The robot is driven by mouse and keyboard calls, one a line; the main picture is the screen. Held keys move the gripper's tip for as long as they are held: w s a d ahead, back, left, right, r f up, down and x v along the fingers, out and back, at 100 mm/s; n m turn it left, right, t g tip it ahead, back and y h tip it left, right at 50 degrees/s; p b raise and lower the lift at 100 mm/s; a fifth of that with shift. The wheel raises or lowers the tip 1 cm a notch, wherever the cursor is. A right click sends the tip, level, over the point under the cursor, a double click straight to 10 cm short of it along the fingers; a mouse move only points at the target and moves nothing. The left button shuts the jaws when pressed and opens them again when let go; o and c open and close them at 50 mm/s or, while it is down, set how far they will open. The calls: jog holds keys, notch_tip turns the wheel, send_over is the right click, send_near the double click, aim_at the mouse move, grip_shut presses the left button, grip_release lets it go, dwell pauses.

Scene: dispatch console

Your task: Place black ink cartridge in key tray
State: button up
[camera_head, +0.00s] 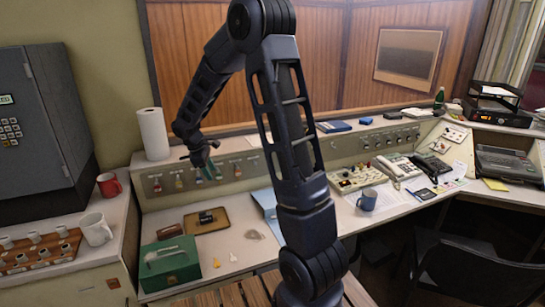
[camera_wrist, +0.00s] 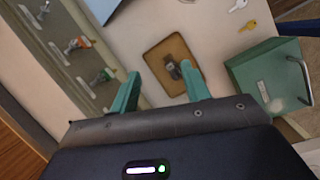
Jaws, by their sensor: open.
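The key tray is a shallow brown tray (camera_head: 214,227) on the desk behind the green box; it also shows in the wrist view (camera_wrist: 156,54). A small dark block that looks like the black ink cartridge (camera_head: 206,216) lies inside it. In the wrist view the cartridge (camera_wrist: 174,70) is near the tray's middle, partly hidden by the right finger. My gripper (camera_head: 206,172) is above the desk near the control panel, over the tray area. In the wrist view its two green fingers (camera_wrist: 160,74) are apart, with nothing held between them.
A green box (camera_head: 168,264) with a handle stands in front of the tray. A panel with knobs (camera_head: 178,180) rises behind the tray. A light blue folder (camera_head: 266,198) lies to the right. A paper roll (camera_head: 153,133) stands behind.

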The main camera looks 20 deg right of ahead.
jog(key=s+d+r+m, duration=0.3)
jog(key=s+d+r, duration=0.3)
jog(key=r, duration=0.3)
jog(key=s+d+r+m+t+y, duration=0.1)
jog(key=s+d+r+m, duration=0.2)
jog(key=s, duration=0.5)
jog(key=s+d+r+m+t+y, duration=0.1)
jog(key=s+d+r+m, duration=0.1)
jog(key=s, duration=0.6)
jog(key=s+d+r+m+t+y, duration=0.1)
jog(key=s+d+r+m+t, duration=0.1)
jog(key=s, duration=0.6)
jog(key=d+r+m, duration=0.1)
jog(key=d+m, duration=0.1)
jog(key=m, duration=0.1)
jog(key=shift+s+r+y, duration=0.3)
